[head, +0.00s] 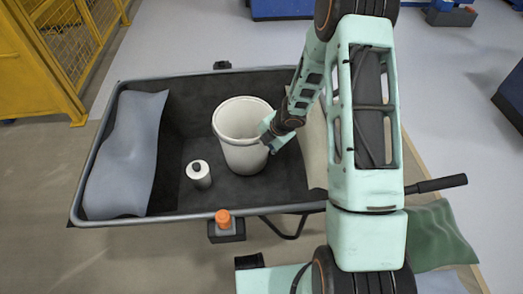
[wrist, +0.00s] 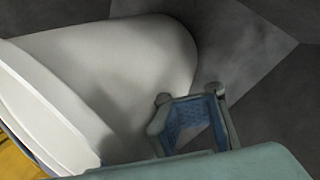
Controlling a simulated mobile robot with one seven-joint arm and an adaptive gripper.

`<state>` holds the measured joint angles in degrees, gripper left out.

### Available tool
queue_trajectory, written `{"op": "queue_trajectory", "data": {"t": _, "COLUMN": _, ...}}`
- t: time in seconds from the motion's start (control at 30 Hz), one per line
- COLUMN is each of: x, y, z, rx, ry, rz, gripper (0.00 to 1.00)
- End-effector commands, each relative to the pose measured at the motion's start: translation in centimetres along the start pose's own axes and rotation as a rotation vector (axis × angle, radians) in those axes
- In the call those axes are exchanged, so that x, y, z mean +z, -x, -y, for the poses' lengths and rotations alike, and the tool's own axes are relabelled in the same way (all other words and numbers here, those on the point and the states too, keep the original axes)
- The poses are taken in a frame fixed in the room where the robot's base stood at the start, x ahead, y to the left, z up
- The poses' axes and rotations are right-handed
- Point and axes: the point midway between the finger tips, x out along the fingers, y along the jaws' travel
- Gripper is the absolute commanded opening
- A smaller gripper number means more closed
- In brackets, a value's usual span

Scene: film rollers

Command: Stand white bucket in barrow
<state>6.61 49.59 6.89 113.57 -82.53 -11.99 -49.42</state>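The white bucket (head: 240,145) stands upright in the dark barrow (head: 180,125), about mid-length, with its open rim up; it looks empty. In the wrist view the bucket (wrist: 120,70) fills the left side, its rim at the lower left. My gripper (head: 274,132) is at the bucket's right side, close to the rim, overlapping it in the head view. In the wrist view my gripper (wrist: 192,108) shows its blue-lined fingers apart, with no bucket wall seen between them. Whether a finger touches the bucket is unclear.
In the barrow, a grey-blue sack (head: 127,155) lies left and a white canister (head: 199,173) stands front-left of the bucket. A pale sack (head: 314,145) is at the right, partly behind my arm. An orange-topped item (head: 223,218) is at the front rim. Green sack (head: 436,232) lies outside right.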

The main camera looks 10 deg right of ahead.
Motion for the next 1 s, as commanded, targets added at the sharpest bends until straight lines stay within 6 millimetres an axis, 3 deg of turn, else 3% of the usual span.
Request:
{"op": "queue_trajectory", "data": {"t": 0.03, "x": -0.07, "y": -1.19, "z": 0.53, "rx": 0.000, "ry": -0.001, "rz": -0.001, "gripper": 0.00}}
{"op": "queue_trajectory", "data": {"t": 0.1, "x": -0.06, "y": -1.73, "z": 0.79, "rx": 0.001, "ry": 0.000, "rz": -0.001, "gripper": 0.00}}
{"op": "queue_trajectory", "data": {"t": 0.57, "x": -0.05, "y": -2.11, "z": 1.04, "rx": 0.000, "ry": -0.001, "rz": -0.001, "gripper": 0.00}}
{"op": "queue_trajectory", "data": {"t": 1.0, "x": -0.07, "y": -2.01, "z": 0.98, "rx": 0.000, "ry": -0.001, "rz": -0.001, "gripper": 0.44}}
